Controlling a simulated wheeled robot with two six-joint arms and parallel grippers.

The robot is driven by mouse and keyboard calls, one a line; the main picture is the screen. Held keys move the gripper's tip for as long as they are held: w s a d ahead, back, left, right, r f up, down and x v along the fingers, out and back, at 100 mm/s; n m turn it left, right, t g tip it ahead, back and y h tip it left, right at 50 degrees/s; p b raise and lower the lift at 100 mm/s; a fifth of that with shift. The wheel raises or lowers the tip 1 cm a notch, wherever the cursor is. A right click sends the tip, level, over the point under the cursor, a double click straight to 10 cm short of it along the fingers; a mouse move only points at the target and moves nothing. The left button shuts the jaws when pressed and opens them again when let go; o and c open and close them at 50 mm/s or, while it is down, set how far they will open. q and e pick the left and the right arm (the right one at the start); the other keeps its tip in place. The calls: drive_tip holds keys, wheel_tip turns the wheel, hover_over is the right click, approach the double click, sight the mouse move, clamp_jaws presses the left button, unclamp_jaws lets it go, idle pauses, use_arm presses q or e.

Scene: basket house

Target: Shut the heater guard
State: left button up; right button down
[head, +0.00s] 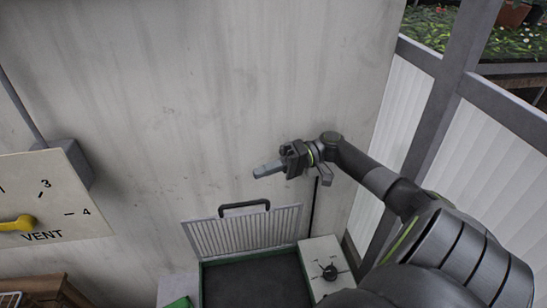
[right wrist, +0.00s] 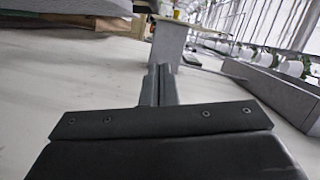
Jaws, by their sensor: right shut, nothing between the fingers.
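The heater guard (head: 243,234) is a pale slatted panel with a black bar handle (head: 244,206) on its top edge. It stands raised, near upright, at the back of a dark, green-rimmed box (head: 250,257), whose top shows open. My right gripper (head: 262,171) is above the guard and a little right of the handle, apart from it, pointing left. Its fingers are together and empty; they also show shut in the right wrist view (right wrist: 160,84). The guard cannot be made out in the right wrist view. My left gripper is out of view.
A white panel with a black knob (head: 328,271) is right of the box. A vent dial board (head: 50,200) with a yellow pointer is at the left. The pale wall (head: 200,90) rises behind. A white-panelled frame (head: 470,150) stands at the right.

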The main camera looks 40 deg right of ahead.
drive_tip(key=s+a+f+p, duration=0.1)
drive_tip(key=a+p, duration=0.1)
drive_tip(key=a, duration=0.5)
drive_tip(key=shift+s+f, duration=0.25)
drive_tip(key=shift+f, duration=0.1)
